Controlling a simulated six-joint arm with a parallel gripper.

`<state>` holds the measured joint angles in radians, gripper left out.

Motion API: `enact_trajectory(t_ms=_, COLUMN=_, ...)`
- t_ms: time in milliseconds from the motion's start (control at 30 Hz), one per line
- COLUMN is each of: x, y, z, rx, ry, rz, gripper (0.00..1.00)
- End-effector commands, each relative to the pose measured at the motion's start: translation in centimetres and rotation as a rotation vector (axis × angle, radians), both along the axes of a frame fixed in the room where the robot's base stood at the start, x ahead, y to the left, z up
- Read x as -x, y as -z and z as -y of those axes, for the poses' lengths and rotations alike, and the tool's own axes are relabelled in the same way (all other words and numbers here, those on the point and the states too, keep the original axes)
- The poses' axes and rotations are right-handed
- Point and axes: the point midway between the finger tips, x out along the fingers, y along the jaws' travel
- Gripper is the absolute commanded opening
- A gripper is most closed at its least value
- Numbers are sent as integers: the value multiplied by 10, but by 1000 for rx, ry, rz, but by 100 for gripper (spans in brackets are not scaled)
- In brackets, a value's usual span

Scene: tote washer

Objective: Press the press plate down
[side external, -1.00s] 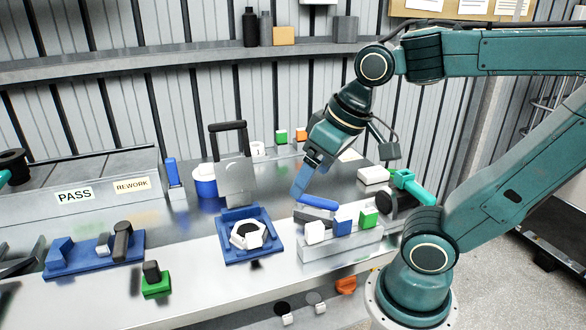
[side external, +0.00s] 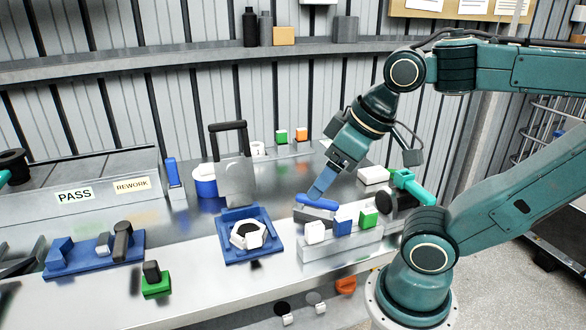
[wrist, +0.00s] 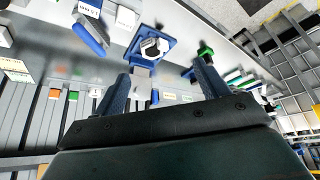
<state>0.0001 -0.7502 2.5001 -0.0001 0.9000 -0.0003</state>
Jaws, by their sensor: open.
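The press plate, a grey metal plate (side external: 237,180) with a black bar handle (side external: 228,138) above it, stands upright behind a blue fixture (side external: 226,255). A white six-sided part (side external: 247,236) with a dark centre sits in the fixture. My gripper (side external: 316,192) is to the right of the plate, apart from it, with its tips close to a blue bar (side external: 318,203); whether they touch cannot be told. In the wrist view my gripper (wrist: 162,72) has its fingers spread with nothing held; the blue fixture (wrist: 168,52) and plate (wrist: 141,88) show between and beyond them.
A metal block (side external: 340,254) carries white, blue and green blocks at front right. A blue tray (side external: 85,262) and a green-based piece (side external: 155,288) lie at left. A blue-white cylinder (side external: 204,181) stands left of the plate. Bench is clear between fixture and green-based piece.

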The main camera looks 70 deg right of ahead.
Motion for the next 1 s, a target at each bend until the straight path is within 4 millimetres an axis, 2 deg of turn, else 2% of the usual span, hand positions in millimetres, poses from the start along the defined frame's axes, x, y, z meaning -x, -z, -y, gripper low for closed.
enact_trajectory(t_ms=33, x=0, y=0, z=0, rx=0, ry=1, rz=0, gripper=63)
enact_trajectory(t_ms=233, x=-9, y=-11, z=2, rx=-4, ry=17, rz=-12, gripper=24)
enact_trajectory(t_ms=367, x=-24, y=-28, z=5, rx=-10, ry=42, rz=-29, gripper=0)
enact_trajectory(t_ms=700, x=-89, y=-86, z=21, rx=-39, ry=155, rz=-103, gripper=0)
enact_trajectory(t_ms=1000, x=-152, y=-123, z=44, rx=-66, ry=262, rz=-171, gripper=0)
